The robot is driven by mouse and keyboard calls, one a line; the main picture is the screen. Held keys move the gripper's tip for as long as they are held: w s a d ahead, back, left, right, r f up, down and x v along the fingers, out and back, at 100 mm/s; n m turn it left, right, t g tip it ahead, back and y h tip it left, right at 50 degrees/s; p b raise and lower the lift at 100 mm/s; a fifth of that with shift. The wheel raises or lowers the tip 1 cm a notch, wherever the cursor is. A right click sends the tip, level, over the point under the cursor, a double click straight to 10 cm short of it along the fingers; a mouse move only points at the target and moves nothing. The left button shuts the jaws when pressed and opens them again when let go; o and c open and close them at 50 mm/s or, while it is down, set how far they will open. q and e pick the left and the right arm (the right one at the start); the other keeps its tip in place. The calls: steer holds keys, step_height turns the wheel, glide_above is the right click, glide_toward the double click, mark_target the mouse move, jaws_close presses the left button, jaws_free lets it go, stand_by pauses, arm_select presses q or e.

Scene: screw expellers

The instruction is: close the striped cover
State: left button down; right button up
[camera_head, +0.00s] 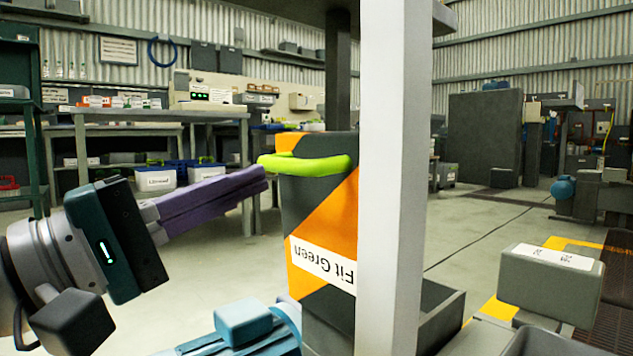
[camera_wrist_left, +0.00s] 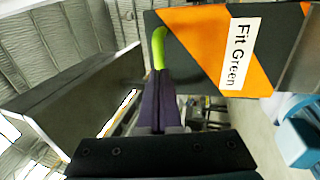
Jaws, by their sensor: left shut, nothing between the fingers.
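The striped cover (camera_head: 300,205), dark grey and orange with a white "Fit Green" label, stands up at the centre of the head view. Its label reads upside down there. A bright green handle (camera_head: 305,165) runs along its upper part. A pale post hides the cover's right side. My left gripper (camera_head: 264,180), with purple fingers, is shut and empty, its tips just left of the handle. In the left wrist view the fingertips (camera_wrist_left: 160,74) meet the end of the green handle (camera_wrist_left: 158,50) beside the cover (camera_wrist_left: 189,62); I cannot tell whether they touch. My right gripper is not in view.
The pale post (camera_head: 392,180) stands close in front, right of the cover. A blue motor-like part (camera_head: 245,322) sits below it. A grey block (camera_head: 550,283) is at the lower right. Workbenches (camera_head: 160,117) stand behind; the floor between is clear.

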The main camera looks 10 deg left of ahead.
arm_select(q)
steer(key=shift+x, duration=0.9)
